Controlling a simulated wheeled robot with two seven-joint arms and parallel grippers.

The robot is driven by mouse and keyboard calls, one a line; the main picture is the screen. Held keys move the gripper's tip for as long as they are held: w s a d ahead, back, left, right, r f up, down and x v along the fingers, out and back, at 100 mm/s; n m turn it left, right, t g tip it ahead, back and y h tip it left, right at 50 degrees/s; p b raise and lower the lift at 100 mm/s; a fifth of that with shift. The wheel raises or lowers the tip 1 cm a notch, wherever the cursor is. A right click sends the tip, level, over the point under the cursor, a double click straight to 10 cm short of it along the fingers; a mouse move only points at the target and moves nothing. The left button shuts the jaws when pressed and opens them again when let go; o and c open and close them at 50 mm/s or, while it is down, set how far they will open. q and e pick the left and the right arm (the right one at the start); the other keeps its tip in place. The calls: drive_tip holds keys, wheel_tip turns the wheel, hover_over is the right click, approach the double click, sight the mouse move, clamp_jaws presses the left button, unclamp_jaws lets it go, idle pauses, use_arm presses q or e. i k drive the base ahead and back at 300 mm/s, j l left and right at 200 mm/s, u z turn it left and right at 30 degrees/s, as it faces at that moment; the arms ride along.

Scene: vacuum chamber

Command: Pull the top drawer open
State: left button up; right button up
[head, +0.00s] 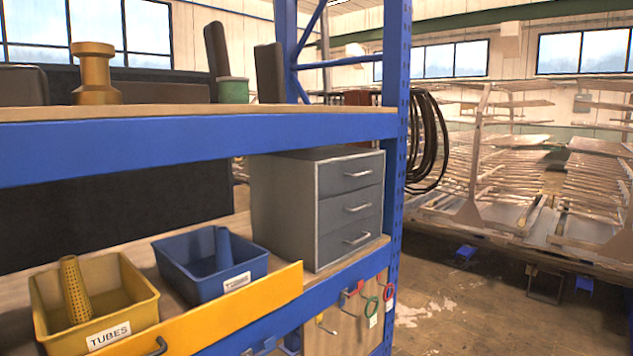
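A grey drawer cabinet (288,205) stands on the lower shelf at its right end, beside the blue upright. Its front has three stacked dark grey drawers, each with a light bar handle. The top drawer (340,180) looks closed, flush with the front, and its handle (358,173) is clear of anything. The middle drawer (340,212) and bottom drawer (340,243) also look closed. Neither of my grippers shows in the head view.
A yellow bin (52,312) labelled TUBES and a blue bin (181,281) sit left of the cabinet. A yellow board (245,308) runs along the shelf's front. The upper shelf (190,140) overhangs. The blue upright (396,120) borders the cabinet. Open floor (470,315) lies to the right.

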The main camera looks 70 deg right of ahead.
sight(340, 177)
drive_tip(key=z, duration=2.3)
